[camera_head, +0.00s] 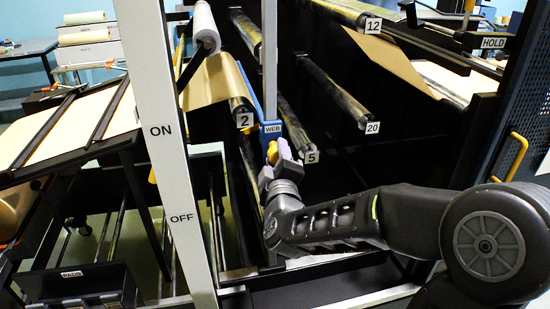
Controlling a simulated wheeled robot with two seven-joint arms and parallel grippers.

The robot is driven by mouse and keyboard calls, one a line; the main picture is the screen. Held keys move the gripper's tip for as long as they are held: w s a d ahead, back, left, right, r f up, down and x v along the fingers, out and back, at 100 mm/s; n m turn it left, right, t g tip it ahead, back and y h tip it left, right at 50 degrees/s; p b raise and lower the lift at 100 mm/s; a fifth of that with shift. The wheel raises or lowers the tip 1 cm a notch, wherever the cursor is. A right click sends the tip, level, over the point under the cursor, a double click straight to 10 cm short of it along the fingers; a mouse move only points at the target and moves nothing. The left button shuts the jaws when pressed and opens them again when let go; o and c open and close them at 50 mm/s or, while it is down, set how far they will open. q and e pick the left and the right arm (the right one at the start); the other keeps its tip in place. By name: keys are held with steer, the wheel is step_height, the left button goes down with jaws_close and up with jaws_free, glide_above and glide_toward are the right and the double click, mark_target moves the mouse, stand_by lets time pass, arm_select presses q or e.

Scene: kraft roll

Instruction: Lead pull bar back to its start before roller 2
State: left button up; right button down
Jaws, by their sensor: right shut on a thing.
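The pull bar, a blue piece tagged WEB (271,129) with a yellow grip (272,153) below the tag, stands just right of roller 2 (241,106). Brown kraft web (212,82) lies over roller 2. My right gripper (274,162) reaches in from the right and is shut on the yellow grip. Its fingers partly hide the grip. Roller 5 (295,128) is close on the right of the gripper. My left gripper is out of view.
Roller 20 (336,92) and roller 12 (348,12) lie farther right. A pale post marked ON and OFF (168,155) stands at the left front. A grey upright (270,60) rises behind the bar. The dark space below roller 20 looks open.

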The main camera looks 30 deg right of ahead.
mark_target(272, 123)
steer(key=shift+r, duration=0.2)
steer(key=shift+r, duration=0.15)
steer(key=r+p, duration=0.5)
steer(key=shift+w+a+r, duration=0.1)
steer(key=shift+a+r, duration=0.1)
steer(key=shift+a, duration=0.2)
steer(key=a+r+p, duration=0.1)
steer(key=w+a+r+p, duration=0.1)
steer(key=a+p, duration=0.1)
steer(key=a, duration=0.1)
steer(key=shift+w+a+r, duration=0.1)
steer(key=shift+w+r, duration=0.25)
steer(key=shift+r, duration=0.05)
stand_by(0.5)
